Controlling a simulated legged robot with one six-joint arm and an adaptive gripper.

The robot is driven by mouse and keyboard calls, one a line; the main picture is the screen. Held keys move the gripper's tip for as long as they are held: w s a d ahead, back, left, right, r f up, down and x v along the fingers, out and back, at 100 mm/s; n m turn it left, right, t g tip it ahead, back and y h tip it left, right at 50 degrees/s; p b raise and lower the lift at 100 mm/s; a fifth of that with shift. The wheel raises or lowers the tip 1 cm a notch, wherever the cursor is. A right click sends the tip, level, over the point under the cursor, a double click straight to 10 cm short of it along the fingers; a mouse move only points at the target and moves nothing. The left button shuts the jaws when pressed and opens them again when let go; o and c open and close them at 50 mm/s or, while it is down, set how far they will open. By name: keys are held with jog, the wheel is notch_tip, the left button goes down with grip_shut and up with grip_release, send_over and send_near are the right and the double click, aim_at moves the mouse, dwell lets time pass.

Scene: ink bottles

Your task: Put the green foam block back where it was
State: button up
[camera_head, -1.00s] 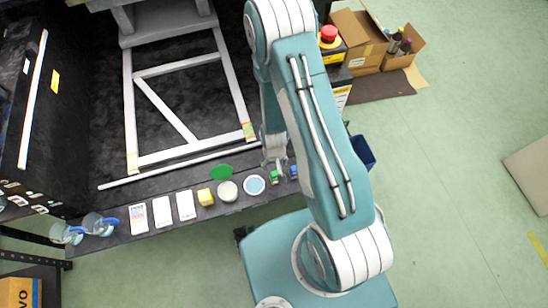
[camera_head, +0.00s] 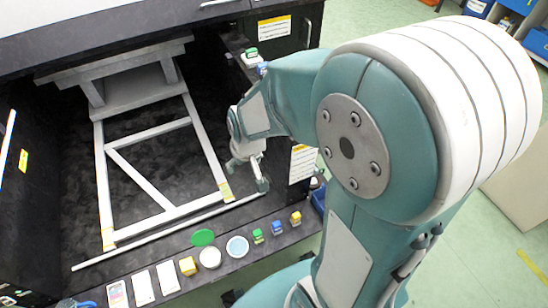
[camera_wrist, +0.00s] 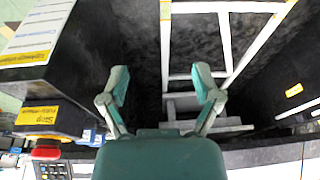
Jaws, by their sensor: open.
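My gripper (camera_head: 250,172) is open, with nothing between its fingers. It is over the right side of the dark bench, behind the row of small items. In the wrist view my gripper (camera_wrist: 160,82) shows two spread fingers with dark surface and white frame bars beyond. A small green block-like item (camera_head: 257,236) stands in the front row, apart from the gripper. Whether it is the foam block or an ink bottle is too small to tell. A flat green disc (camera_head: 202,238) lies left of it. A green-topped item (camera_head: 251,54) sits on the far ledge.
The front strip also holds a blue item (camera_head: 277,227), an orange-yellow one (camera_head: 295,218), a blue dish (camera_head: 237,246), a white round dish (camera_head: 210,257), a yellow block (camera_head: 188,265) and several white cards. A white frame (camera_head: 160,207) lies behind. A red button (camera_wrist: 46,149) shows lower left.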

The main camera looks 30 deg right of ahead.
jog(key=s+d+r+t, duration=0.1)
jog(key=s+r+t, duration=0.1)
jog(key=s+r, duration=1.1)
notch_tip(320, 180, up, 3)
jog(key=shift+s+d+r+t+h, duration=0.15)
jog(key=shift+d+r+t+h, duration=0.05)
jog(key=shift+d+t+h, duration=0.15)
jog(key=shift+a, duration=0.15)
